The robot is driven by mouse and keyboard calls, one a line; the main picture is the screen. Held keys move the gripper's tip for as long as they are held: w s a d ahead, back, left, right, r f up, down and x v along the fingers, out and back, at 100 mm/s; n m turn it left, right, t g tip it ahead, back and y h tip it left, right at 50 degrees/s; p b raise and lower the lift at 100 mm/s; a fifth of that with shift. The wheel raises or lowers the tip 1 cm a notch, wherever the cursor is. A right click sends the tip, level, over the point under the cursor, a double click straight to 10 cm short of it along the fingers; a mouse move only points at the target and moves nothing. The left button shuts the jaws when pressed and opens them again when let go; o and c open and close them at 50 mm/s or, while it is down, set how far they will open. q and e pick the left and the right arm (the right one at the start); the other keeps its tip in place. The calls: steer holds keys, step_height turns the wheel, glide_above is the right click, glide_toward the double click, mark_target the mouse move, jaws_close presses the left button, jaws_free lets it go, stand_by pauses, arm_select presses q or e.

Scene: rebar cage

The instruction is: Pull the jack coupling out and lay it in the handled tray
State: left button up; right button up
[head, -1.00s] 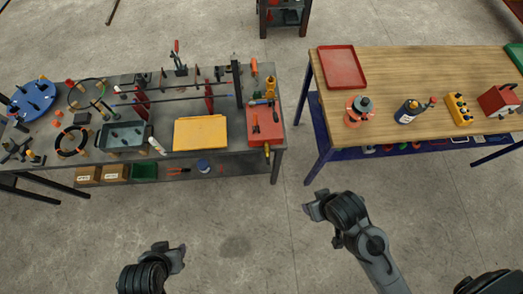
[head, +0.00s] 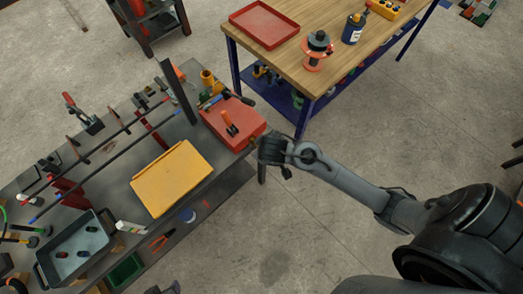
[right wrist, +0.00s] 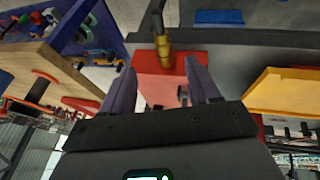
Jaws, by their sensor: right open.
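The red jack unit (head: 226,116) sits at the right end of the grey bench in the head view. In the right wrist view a brass coupling (right wrist: 163,50) stands at the edge of the red unit (right wrist: 170,80), with a dark part beyond it. My right gripper (head: 262,150) is beside that end of the unit and mostly hides the coupling in the head view. Its fingers (right wrist: 162,78) are open in the wrist view, with the coupling ahead between them, not gripped. The handled tray (head: 98,222) is grey-blue and holds small dark pieces. My left gripper (head: 165,288) barely shows at the bottom edge.
A yellow case (head: 172,178) lies between the handled tray and the red unit. Long rods on red stands (head: 70,190) run behind it, with a dark post (head: 178,92). A wooden table (head: 300,75) with a red tray (head: 264,24) stands behind right. Open floor lies in front.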

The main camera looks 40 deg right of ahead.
steer(key=b+x, duration=0.1)
steer(key=x, duration=0.6)
steer(key=b+x, duration=0.1)
steer(key=x, duration=0.2)
steer(key=shift+w+a+f+b, duration=0.1)
steer(key=shift+w+f+b, duration=0.2)
steer(key=shift+w, duration=0.1)
steer(key=c, duration=0.4)
steer(key=shift+r, duration=0.1)
jaws_close()
